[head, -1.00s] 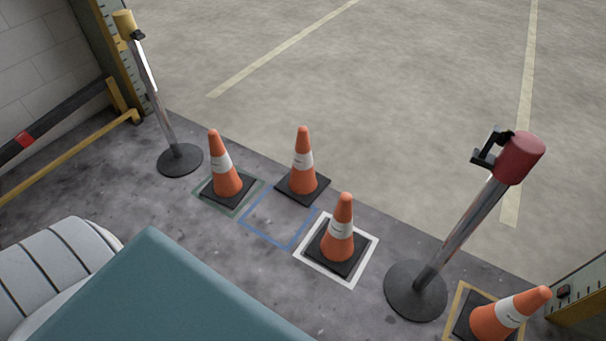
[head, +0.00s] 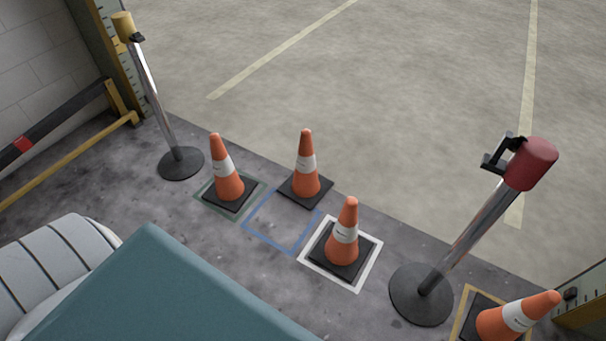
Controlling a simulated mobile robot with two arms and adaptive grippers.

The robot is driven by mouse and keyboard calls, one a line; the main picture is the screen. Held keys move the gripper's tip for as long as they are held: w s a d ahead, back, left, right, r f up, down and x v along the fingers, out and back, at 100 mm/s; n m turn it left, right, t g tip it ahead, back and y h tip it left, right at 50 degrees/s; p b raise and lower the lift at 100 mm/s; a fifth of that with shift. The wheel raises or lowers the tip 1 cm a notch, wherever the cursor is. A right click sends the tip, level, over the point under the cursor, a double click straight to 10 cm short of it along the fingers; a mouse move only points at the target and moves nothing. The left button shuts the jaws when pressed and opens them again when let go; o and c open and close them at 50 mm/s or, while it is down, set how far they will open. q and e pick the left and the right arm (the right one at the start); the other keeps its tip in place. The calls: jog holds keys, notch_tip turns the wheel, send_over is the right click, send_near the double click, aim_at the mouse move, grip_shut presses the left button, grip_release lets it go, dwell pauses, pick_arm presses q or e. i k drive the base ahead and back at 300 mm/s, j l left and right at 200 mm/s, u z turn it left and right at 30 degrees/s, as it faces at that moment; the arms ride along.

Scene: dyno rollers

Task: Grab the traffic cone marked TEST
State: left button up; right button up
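Several orange cones with white bands and black square bases stand on the grey floor. One cone (head: 226,185) stands in a green square at the left. Another cone (head: 306,182) stands behind a blue square, mostly outside it. A third cone (head: 343,245) stands in a white square at the middle. A fourth cone (head: 505,318) is in a yellow square at the lower right, partly cut off by the frame edge. The lettering on the bands is too small to read, so I cannot tell which is marked TEST. Neither of my grippers is in view.
A post with a yellow top (head: 153,90) stands at the left, and one with a red top (head: 470,235) at the right. The blue square (head: 262,238) is mostly empty. A teal surface (head: 160,290) fills the lower left. A low yellow rail (head: 70,160) runs along the left wall.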

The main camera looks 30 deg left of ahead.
aim_at(304, 187)
jog(key=i+j, duration=0.1)
jog(key=j, duration=0.35)
jog(key=i+j, duration=0.15)
jog(key=j, duration=0.35)
jog(key=i+j, duration=0.1)
jog(key=j, duration=0.35)
jog(key=i+j+z, duration=0.1)
jog(key=j, duration=0.35)
jog(key=i+j, duration=0.15)
jog(key=j, duration=0.35)
jog(key=i+j, duration=0.1)
jog(key=j, duration=0.35)
jog(key=i+j, duration=0.1)
jog(key=j, duration=0.35)
jog(key=z, duration=0.05)
